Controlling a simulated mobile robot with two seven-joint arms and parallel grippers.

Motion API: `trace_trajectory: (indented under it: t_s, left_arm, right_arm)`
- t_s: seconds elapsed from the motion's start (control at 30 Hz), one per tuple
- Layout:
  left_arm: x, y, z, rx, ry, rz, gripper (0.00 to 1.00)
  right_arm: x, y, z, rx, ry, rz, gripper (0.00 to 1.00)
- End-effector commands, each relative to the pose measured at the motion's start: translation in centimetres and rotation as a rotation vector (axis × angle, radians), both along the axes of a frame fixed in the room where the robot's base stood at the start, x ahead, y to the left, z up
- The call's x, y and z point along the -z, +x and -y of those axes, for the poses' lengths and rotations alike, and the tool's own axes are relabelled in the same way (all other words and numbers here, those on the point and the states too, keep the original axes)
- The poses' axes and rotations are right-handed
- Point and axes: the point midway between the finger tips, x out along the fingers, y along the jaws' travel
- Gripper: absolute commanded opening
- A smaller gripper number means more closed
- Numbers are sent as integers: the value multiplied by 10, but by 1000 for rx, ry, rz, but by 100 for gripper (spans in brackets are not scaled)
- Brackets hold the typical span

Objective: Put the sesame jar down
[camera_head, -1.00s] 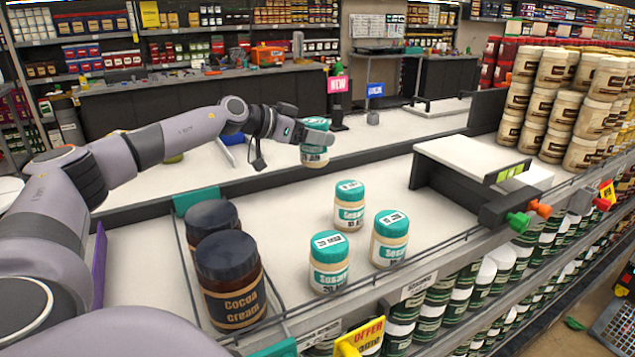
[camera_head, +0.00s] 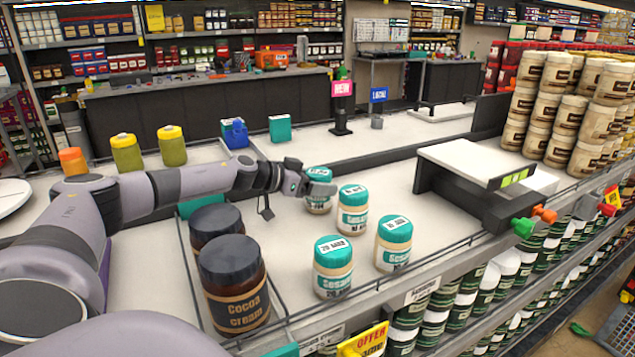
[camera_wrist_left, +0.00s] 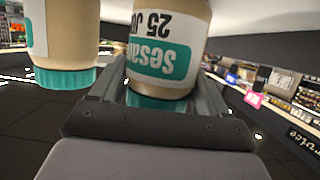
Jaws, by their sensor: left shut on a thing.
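My left gripper (camera_head: 318,187) is shut on a sesame jar (camera_head: 318,203) with a teal lid and cream body. The jar is upright and at shelf level, behind and left of another sesame jar (camera_head: 352,211); I cannot tell whether its base touches the shelf (camera_head: 285,232). Two more sesame jars stand nearer, one at front left (camera_head: 333,268) and one at right (camera_head: 393,244). In the left wrist view the held jar (camera_wrist_left: 165,55) appears upside down between the fingers, with a neighbouring jar (camera_wrist_left: 62,45) close beside it. My right gripper is not in view.
A white raised platform (camera_head: 480,162) is at right. Yellow-green jars (camera_head: 172,146) and a blue box (camera_head: 234,133) stand behind. A thin rail runs along the shelf's front edge.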

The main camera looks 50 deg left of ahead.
Motion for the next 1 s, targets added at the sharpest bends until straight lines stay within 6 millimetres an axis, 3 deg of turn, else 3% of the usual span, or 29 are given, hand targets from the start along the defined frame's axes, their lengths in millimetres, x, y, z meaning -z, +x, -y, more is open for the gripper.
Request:
trace_trajectory:
  t_s: [0.27,0.3,0.37,0.7,1.0]
  left_arm:
    - [2,0,0,-1,-1,3,27]
    - [4,0,0,0,0,1,79]
    - [3,0,0,0,0,1,98]
    - [-2,0,0,0,1,1,100]
    - [-11,-35,-12,-2,3,-2,100]
  right_arm:
    - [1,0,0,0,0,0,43]
    - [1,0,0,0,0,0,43]
    - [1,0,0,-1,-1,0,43]
    - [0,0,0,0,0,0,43]
    - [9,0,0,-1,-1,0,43]
